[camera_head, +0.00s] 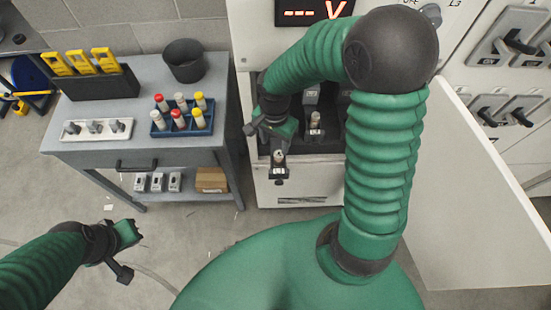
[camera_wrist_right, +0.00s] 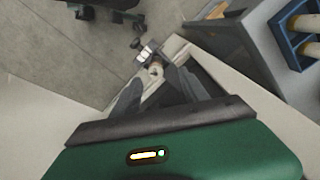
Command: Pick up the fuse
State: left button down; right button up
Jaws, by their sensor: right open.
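A pale fuse (camera_head: 279,157) stands in a small grey-and-dark holder at the front edge of the open cabinet bay. My right gripper (camera_head: 270,132) is over this holder. In the right wrist view the fuse's round pale end (camera_wrist_right: 155,71) shows between the two spread fingertips (camera_wrist_right: 157,82); I cannot tell whether they touch it. A second fuse (camera_head: 315,119) stands deeper in the bay. Several fuses with red, yellow and pale caps stand in a blue tray (camera_head: 183,132) on the table. My left gripper (camera_head: 130,240) is low at the left, away from the fuses; its jaws are unclear.
The grey table (camera_head: 90,84) left of the cabinet carries a dark cup (camera_head: 184,60), a dark rack with yellow pieces (camera_head: 90,83) and a white strip (camera_head: 97,129). The cabinet door (camera_head: 470,200) stands open at the right. Floor is free before the table.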

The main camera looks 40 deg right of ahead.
aim_at(279, 154)
jog(key=f, duration=0.1)
jog(key=d+f, duration=0.1)
jog(key=f, duration=0.2)
jog(key=shift+s+d, duration=0.1)
jog(key=shift+d, duration=0.25)
jog(key=f, duration=0.4)
jog(key=shift+s+a, duration=0.2)
jog(key=shift+s, duration=0.15)
jog(key=shift+w+a, duration=0.1)
jog(key=shift+a, duration=0.1)
jog(key=shift+w+a, duration=0.1)
jog(key=shift+a, duration=0.15)
jog(key=shift+c, duration=1.4)
jog(key=shift+d, duration=0.45)
grip_shut()
pick_arm(q)
jog(key=shift+d+f, duration=0.2)
jog(key=shift+d, duration=0.45)
pick_arm(e)
jog(key=shift+a, duration=0.15)
